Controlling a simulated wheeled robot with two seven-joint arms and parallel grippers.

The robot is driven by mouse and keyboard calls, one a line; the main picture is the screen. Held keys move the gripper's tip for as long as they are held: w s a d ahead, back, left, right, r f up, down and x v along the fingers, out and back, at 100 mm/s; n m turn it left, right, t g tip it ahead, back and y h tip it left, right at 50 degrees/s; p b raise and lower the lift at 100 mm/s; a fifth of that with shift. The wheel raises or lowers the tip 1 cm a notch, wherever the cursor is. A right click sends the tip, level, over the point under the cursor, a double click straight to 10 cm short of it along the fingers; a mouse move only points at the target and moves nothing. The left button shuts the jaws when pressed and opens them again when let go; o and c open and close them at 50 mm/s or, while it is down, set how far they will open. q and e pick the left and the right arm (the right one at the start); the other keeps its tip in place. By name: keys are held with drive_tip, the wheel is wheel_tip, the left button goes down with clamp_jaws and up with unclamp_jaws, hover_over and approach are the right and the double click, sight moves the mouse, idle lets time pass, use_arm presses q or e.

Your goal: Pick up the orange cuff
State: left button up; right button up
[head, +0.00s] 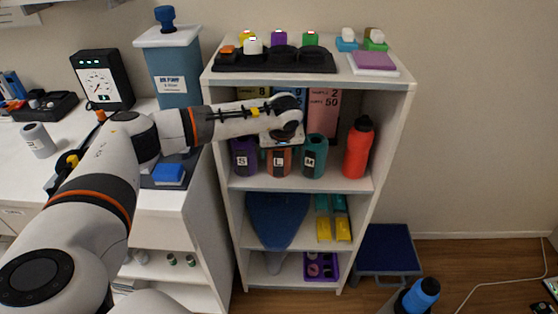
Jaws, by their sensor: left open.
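The orange cuff (278,164), marked L, stands on the upper inner shelf of the white shelf unit, between a purple cuff (244,157) marked S and a teal cuff (314,156) marked M. My left arm reaches across from the left into this shelf. My left gripper (281,142) is open, at the top of the orange cuff, and covers its upper part. The fingertips are small and partly hidden, so I cannot tell whether they touch it.
A red bottle (358,148) stands right of the cuffs, with a pink box (323,108) behind them. The shelf unit's top (388,84) carries a black tray (273,65). A blue-topped step stool (386,247) stands on the floor at right.

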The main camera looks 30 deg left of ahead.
use_arm(q)
drive_tip(key=shift+c, duration=0.6)
drive_tip(key=c, duration=0.7)
drive_tip(key=shift+r, duration=0.15)
